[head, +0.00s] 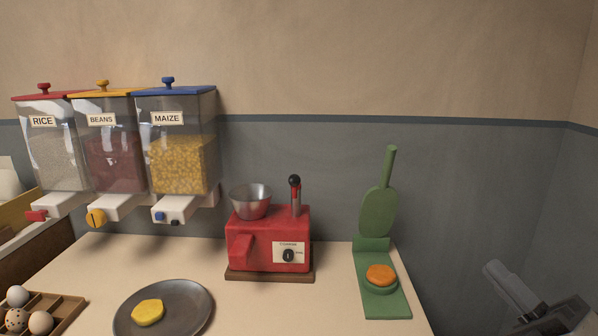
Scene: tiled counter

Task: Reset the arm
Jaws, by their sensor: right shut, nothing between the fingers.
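My right gripper (545,310) is at the lower right corner of the head view, beyond the counter's right edge. It is dark grey, partly cut off by the frame, shut and empty. It is apart from every object on the counter. My left gripper is not in the head view.
The counter (320,305) holds a grey plate (190,312) with a yellow patty (148,312), a red machine (262,240) with a metal bowl (250,203), and an open green press (388,304) with an orange patty (381,274). Dispensers (176,150) hang left; eggs (40,322) sit lower left.

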